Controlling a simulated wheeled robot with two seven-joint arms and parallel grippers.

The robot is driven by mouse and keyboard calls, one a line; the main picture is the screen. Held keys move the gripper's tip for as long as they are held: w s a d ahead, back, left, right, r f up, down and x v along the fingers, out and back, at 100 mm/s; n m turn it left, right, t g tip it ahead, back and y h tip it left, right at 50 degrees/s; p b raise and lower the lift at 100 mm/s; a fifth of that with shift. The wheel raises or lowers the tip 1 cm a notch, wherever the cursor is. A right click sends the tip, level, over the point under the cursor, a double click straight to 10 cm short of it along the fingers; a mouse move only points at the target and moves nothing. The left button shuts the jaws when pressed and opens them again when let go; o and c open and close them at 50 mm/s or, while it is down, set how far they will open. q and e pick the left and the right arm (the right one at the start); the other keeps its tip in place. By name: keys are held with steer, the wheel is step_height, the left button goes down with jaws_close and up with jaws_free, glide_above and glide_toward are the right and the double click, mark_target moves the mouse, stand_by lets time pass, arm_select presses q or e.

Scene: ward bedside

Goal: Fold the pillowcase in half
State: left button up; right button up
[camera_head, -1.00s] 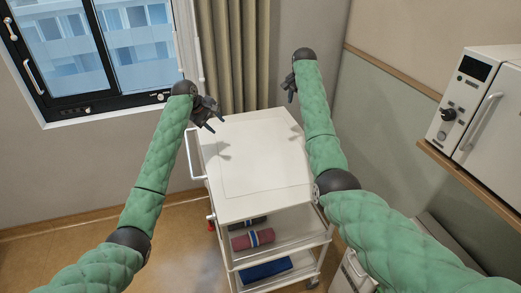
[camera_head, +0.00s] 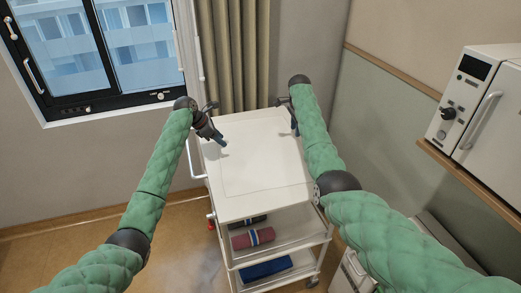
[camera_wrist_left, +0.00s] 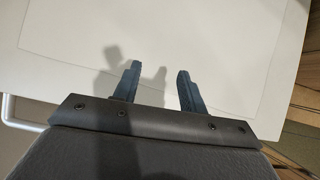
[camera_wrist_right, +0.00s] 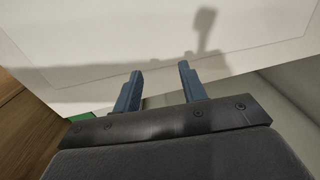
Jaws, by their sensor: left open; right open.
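The pillowcase (camera_head: 262,160) is a flat white rectangle on the white cart top, marked only by a faint outline. It lies flat, and it also shows in the left wrist view (camera_wrist_left: 215,45) and the right wrist view (camera_wrist_right: 110,40). My left gripper (camera_head: 217,124) is open and empty above its far left corner area; its fingers show apart in the left wrist view (camera_wrist_left: 160,69). My right gripper (camera_head: 288,115) is open and empty near its far right corner; its fingers show apart in the right wrist view (camera_wrist_right: 161,70). Neither gripper visibly touches the cloth.
The cart top (camera_head: 240,211) has a bare rim around the cloth. Rolled dark red cloth (camera_head: 254,238) and folded blue cloth (camera_head: 266,268) lie on lower shelves. A curtain (camera_head: 235,60) hangs behind. A white cabinet (camera_head: 480,110) stands on a wall shelf at right.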

mark_target(226, 154)
arm_select(q)
steer(key=shift+f, duration=2.85)
arm_select(e)
steer(key=shift+f, duration=2.9)
arm_select(q)
steer(key=shift+f, duration=0.1)
steer(key=shift+c, duration=0.2)
arm_select(e)
steer(key=shift+c, duration=0.2)
arm_select(q)
jaws_close()
arm_select(e)
jaws_close()
